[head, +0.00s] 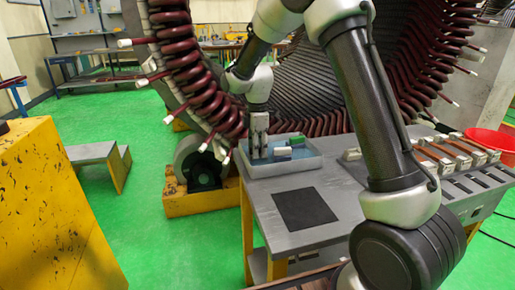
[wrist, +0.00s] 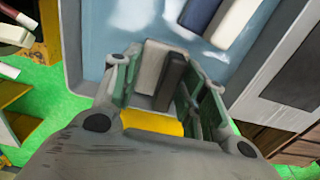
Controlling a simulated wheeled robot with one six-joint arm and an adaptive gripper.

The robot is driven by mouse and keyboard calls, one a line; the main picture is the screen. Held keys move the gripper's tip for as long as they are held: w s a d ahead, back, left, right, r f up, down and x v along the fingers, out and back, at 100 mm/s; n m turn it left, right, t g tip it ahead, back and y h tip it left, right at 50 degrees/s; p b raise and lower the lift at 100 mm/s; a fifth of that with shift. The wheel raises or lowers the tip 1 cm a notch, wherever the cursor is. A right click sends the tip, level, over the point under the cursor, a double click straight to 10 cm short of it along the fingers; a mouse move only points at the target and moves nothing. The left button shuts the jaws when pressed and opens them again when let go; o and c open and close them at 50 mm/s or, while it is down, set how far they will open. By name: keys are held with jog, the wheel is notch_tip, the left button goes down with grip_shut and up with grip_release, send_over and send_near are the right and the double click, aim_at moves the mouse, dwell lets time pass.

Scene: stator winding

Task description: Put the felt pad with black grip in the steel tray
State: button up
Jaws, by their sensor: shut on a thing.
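My gripper (head: 259,155) points down over the left part of the steel tray (head: 314,163), which stands on the grey table's far end. In the wrist view my gripper (wrist: 160,90) is shut on a pale felt pad with a dark grip (wrist: 172,80), with a green-sided finger on either side. The tray's light blue floor (wrist: 115,25) shows beyond the held pad. Whether the pad touches that floor I cannot tell. In the head view the fingers hide most of the pad.
Another pale and dark blue piece (wrist: 232,22) lies in the tray, right of my gripper. A dark mat (head: 305,208) lies on the table in front of the tray. A slotted rack with copper-coloured bars (head: 445,160) stands at right. The big stator (head: 300,85) rises behind.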

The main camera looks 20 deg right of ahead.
jog(key=o, duration=1.1)
jog(key=shift+f, duration=0.1)
jog(key=shift+o, duration=0.2)
notch_tip(320, 180, up, 12)
jog(key=r, duration=0.1)
jog(key=s+d+r+m+t, duration=0.1)
jog(key=s+d+r+m, duration=0.35)
jog(key=s, duration=0.25)
jog(key=s+d+m+t, duration=0.1)
jog(key=s+d+m, duration=0.2)
jog(key=s, duration=0.6)
jog(key=s+d+m+t, duration=0.1)
jog(key=s+d+m, duration=0.3)
jog(key=s, duration=0.5)
jog(key=s+d+m+t, duration=0.1)
jog(key=s+d+m, duration=0.2)
jog(key=s+m, duration=0.3)
jog(key=s, duration=0.3)
jog(key=shift+d+r, duration=0.2)
jog(key=shift+r, duration=0.05)
jog(key=shift+m, duration=0.25)
